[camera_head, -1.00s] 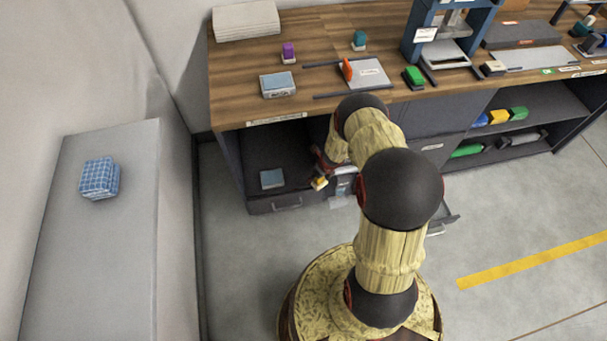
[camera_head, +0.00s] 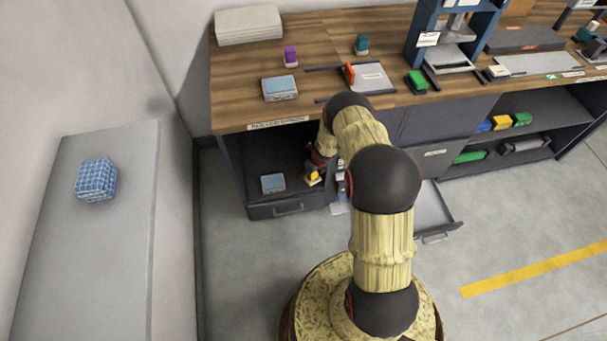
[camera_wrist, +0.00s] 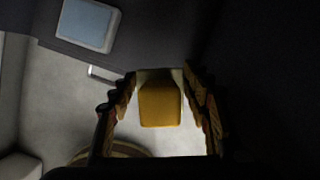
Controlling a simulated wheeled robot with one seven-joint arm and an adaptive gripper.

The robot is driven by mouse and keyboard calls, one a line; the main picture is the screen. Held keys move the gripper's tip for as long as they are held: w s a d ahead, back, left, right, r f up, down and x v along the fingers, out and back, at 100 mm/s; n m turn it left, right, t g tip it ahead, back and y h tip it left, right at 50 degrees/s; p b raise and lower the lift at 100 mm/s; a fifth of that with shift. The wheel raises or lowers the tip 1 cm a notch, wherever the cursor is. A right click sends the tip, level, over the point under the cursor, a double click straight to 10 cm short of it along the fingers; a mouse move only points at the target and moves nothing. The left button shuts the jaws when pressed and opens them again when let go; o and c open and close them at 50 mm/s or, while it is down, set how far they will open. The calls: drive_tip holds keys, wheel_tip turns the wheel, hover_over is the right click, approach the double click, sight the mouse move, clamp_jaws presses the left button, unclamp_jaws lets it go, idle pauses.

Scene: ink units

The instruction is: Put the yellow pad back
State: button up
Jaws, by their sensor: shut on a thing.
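The yellow pad (camera_head: 314,177) is in my gripper (camera_head: 315,172), low at the opening of the dark left shelf bay (camera_head: 257,160) under the counter. In the wrist view the yellow pad (camera_wrist: 160,106) sits between the two fingers of my gripper (camera_wrist: 160,82), which is shut on it. A pale part shows at the pad's far end. A light-blue tin-like box (camera_head: 272,183) lies on the bay floor to the left of the pad, apart from it. It also shows at the upper left of the wrist view (camera_wrist: 86,24). My arm hides the bay's right side.
An open grey drawer (camera_head: 432,208) juts out right of my arm. On the counter (camera_head: 236,97) stand another blue box (camera_head: 280,88), purple (camera_head: 290,54), teal (camera_head: 361,42) and green (camera_head: 417,79) stamp-like pieces, and a press (camera_head: 452,40). The bay floor around the blue box is clear.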

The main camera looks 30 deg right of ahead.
drive_tip(key=w+f+b, duration=0.3)
drive_tip(key=w+f, duration=0.3)
drive_tip(key=shift+w+f, duration=0.15)
drive_tip(key=shift+w, duration=0.05)
drive_tip(key=shift+b+x, duration=0.7)
drive_tip(key=shift+x, duration=0.85)
drive_tip(key=shift+s+d+f, duration=0.1)
drive_tip(key=shift+s+f, duration=0.05)
drive_tip(key=shift+s, duration=0.05)
drive_tip(key=shift+f, duration=0.15)
drive_tip(key=o, duration=1.1)
drive_tip(key=p+v, duration=0.4)
drive_tip(key=v, duration=0.3)
drive_tip(key=shift+s+r, duration=0.3)
drive_tip(key=shift+s, duration=0.1)
